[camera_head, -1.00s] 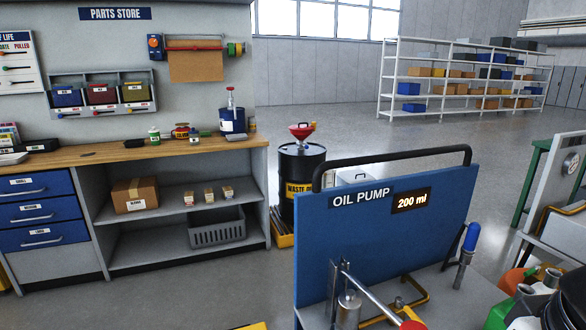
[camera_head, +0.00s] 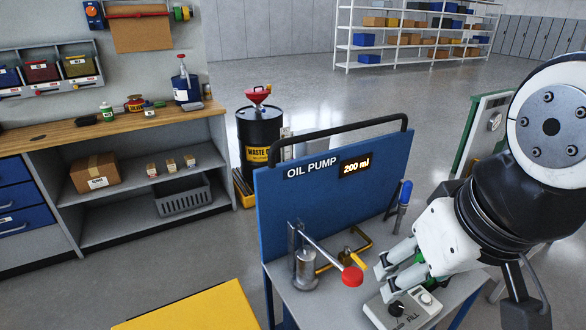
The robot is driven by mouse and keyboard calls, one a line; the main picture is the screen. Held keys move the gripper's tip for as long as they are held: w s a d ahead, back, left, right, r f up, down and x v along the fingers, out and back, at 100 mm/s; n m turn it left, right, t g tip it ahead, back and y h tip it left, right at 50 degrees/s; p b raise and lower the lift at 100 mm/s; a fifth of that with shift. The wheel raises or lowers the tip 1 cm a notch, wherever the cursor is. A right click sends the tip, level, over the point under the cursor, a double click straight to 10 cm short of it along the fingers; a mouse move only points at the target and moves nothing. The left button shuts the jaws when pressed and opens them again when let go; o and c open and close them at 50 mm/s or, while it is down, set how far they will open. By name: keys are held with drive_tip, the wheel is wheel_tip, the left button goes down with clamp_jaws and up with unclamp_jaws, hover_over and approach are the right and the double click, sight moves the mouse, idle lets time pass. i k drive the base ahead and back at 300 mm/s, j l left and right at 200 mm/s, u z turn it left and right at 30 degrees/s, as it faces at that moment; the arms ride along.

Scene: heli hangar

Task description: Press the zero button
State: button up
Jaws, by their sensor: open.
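A pale control box (camera_head: 376,312) sits on the oil pump stand at the lower right. It has a black knob (camera_head: 397,308) with the word FILL beside it, and a round white button (camera_head: 426,298) farther right. I cannot read a zero label on the button. The display (camera_head: 355,167) on the blue oil pump panel (camera_head: 330,205) reads 200 ml. My gripper (camera_head: 386,282) is open and empty, with its fingers pointing left and down. In the picture it lies just above the control box, partly covering its back. I cannot tell the exact gap.
The pump (camera_head: 305,268) has a lever with a red knob (camera_head: 352,277) just left of my gripper. A blue-handled tap (camera_head: 404,197) stands behind the fingers. A yellow surface (camera_head: 190,308) lies at the lower left. The workbench (camera_head: 110,125) and waste oil drum (camera_head: 259,135) stand farther back.

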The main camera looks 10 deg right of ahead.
sight(426, 298)
drive_tip(key=j+z, duration=0.1)
drive_tip(key=z, duration=0.75)
